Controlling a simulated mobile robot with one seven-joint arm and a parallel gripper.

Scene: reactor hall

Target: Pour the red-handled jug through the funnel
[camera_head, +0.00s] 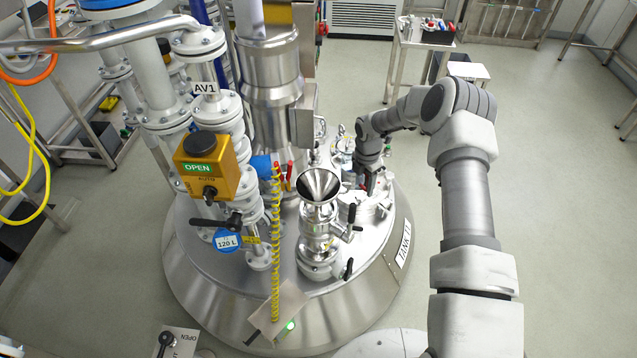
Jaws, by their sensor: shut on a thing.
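The steel funnel (318,186) stands upright with its wide cone open upward, on a valve fitting on the tank lid. My gripper (367,174) is behind and to the right of the funnel, low over the lid, pointing down. The gripper and the funnel are apart.
The round steel tank (215,285) fills the middle. Left of the funnel rise the yellow valve actuator (206,168), a coiled yellow hose (276,240) and tall pipes. Black valve levers stick out beside the funnel.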

